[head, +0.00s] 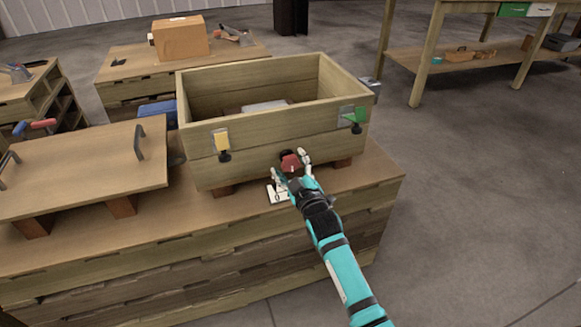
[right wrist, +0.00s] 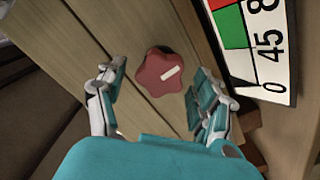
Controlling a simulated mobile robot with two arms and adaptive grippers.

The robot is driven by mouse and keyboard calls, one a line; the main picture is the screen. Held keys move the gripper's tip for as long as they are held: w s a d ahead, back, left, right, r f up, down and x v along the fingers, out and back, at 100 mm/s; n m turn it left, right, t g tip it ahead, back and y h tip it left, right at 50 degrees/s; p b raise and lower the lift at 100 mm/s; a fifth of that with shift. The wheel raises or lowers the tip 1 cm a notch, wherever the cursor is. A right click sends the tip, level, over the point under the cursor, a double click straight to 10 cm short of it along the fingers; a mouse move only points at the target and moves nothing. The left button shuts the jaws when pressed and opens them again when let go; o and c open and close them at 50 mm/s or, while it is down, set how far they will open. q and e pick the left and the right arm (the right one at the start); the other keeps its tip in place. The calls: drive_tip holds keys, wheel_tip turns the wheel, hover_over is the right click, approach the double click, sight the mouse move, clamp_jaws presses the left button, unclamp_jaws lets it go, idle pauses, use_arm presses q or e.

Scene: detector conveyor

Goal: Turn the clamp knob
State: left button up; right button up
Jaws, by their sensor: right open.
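The clamp knob (head: 290,163) is dark red and lobed, on the front face of a wooden box (head: 285,122), low and right of the middle. In the right wrist view the knob (right wrist: 160,73) shows a white bar mark, tilted up to the right. My right gripper (head: 292,168) is at the knob in the head view. In the right wrist view my right gripper (right wrist: 157,86) is open, with one finger on each side of the knob and visible gaps between. Whether the fingertips reach around its sides in depth is hard to tell. My left gripper is out of view.
A white dial plate (right wrist: 262,45) with green and red fields and numbers 0 and 45 lies beside the knob. A wooden lid (head: 85,168) with handles lies at left.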

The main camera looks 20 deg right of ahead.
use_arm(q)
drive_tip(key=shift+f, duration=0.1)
use_arm(e)
drive_tip(key=shift+w, duration=0.35)
